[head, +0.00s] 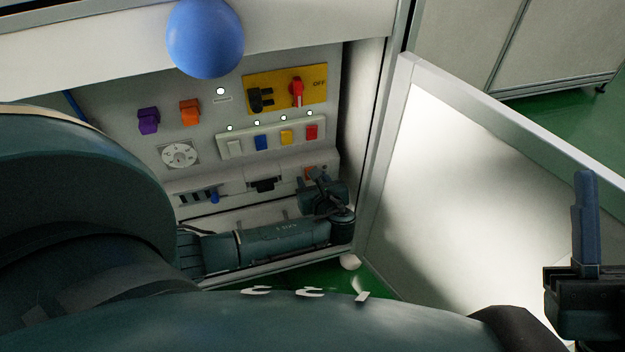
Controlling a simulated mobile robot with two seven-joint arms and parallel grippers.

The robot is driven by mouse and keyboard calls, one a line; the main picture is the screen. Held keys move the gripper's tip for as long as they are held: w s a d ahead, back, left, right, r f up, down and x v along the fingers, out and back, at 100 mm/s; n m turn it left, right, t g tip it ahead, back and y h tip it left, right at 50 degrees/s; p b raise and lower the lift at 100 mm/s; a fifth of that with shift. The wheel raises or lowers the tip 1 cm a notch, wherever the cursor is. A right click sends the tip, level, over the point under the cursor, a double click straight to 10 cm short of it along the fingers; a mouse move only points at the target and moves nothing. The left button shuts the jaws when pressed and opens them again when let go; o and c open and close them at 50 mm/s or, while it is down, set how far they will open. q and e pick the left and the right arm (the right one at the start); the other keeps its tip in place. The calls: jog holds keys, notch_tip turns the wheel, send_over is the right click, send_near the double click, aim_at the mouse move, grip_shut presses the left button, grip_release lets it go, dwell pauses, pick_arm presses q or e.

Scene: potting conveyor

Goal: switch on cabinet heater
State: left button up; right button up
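The open cabinet's control panel (215,105) carries a purple switch block (148,121), an orange switch block (190,112) and a round white dial (180,155). A yellow plate (275,84) holds a black knob (261,99) and a red handle (297,92) beside the word OFF. Below it, a strip has white, blue, yellow and red buttons. No heater label is readable. My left gripper (318,184) seems to be low inside the cabinet at the right, by a small orange part (310,172); its fingers are unclear. My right gripper (585,220) points up at the right edge, clear of the panel.
A blue ball (205,38) covers part of the cabinet's top edge. The cabinet door (450,180) stands open to the right. Small white lamps (257,123) glow above the buttons. My arm links fill the left and bottom. Green floor (570,115) shows behind the door.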

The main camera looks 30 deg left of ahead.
pick_arm(q)
jog(key=shift+c, duration=0.2)
jog(key=c, duration=0.9)
jog(key=shift+f+t+y, duration=0.45)
jog(key=shift+t+y, duration=0.45)
jog(key=shift+y, duration=0.3)
jog(key=shift+c, duration=0.2)
pick_arm(e)
jog(key=shift+f, duration=0.15)
jog(key=shift+y, duration=0.3)
pick_arm(q)
jog(key=o, duration=1)
pick_arm(e)
jog(key=shift+d, duration=0.1)
